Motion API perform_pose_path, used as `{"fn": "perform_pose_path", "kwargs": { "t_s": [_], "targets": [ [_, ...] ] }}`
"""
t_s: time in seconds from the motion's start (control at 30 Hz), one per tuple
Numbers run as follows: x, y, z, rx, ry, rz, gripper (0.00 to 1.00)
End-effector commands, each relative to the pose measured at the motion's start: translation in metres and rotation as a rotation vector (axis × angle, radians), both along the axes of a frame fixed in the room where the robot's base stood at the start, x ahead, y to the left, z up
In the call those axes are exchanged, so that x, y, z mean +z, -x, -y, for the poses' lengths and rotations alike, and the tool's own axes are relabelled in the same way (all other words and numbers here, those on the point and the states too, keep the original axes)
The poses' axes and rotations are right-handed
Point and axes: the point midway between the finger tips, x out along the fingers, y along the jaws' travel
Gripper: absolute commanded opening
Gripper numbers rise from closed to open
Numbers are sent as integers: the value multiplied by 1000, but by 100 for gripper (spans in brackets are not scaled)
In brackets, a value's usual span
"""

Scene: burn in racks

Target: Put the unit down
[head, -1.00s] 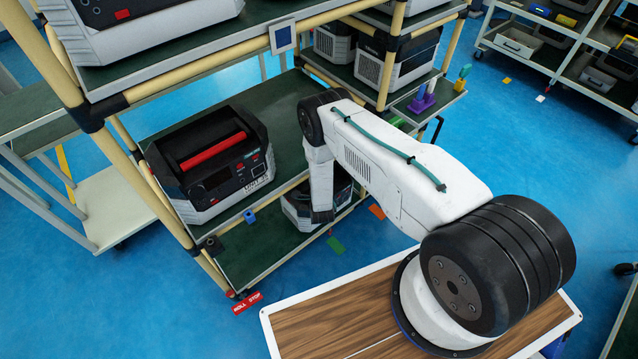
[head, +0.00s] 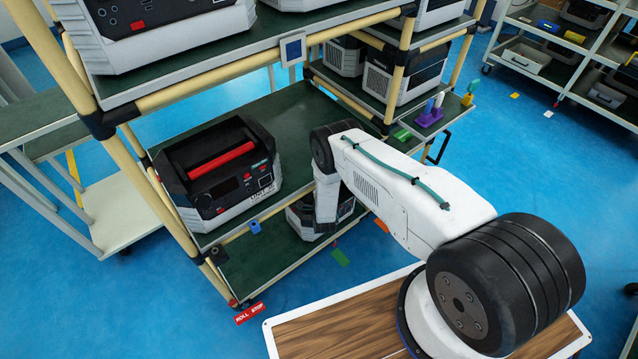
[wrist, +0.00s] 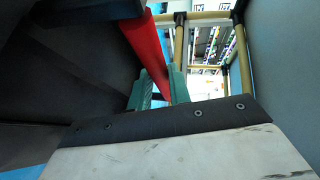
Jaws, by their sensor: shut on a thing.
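In the wrist view my gripper (wrist: 159,88), with teal fingers, is shut on a red handle (wrist: 145,45). A dark unit body (wrist: 70,60) fills the left of that view. In the head view my arm reaches down at the rack's side, and my fingers are hidden. A grey and black unit (head: 300,220) shows beside my wrist, low at the lower shelf (head: 255,268). It is mostly covered by the upper deck and my arm. I cannot tell whether its base touches the shelf.
Another black and grey unit with a red handle (head: 222,160) stands on the green middle deck (head: 290,110). Rack posts (head: 140,165) stand close by. More units (head: 410,80) sit behind. A red roll stop marker (head: 249,313) lies on the floor.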

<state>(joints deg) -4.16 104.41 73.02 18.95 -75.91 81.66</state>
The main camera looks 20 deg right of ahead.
Motion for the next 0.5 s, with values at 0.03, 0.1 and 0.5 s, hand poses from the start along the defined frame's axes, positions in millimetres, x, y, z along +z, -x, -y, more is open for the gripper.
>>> {"fn": "perform_pose_path", "kwargs": {
  "t_s": [0.03, 0.1, 0.5],
  "targets": [
    [4, -4, 0, 0, 1, 12, 0],
    [4, -4, 0, 0, 1, 12, 0],
    [-1, -1, 0, 0, 0, 1, 41]
  ]
}}
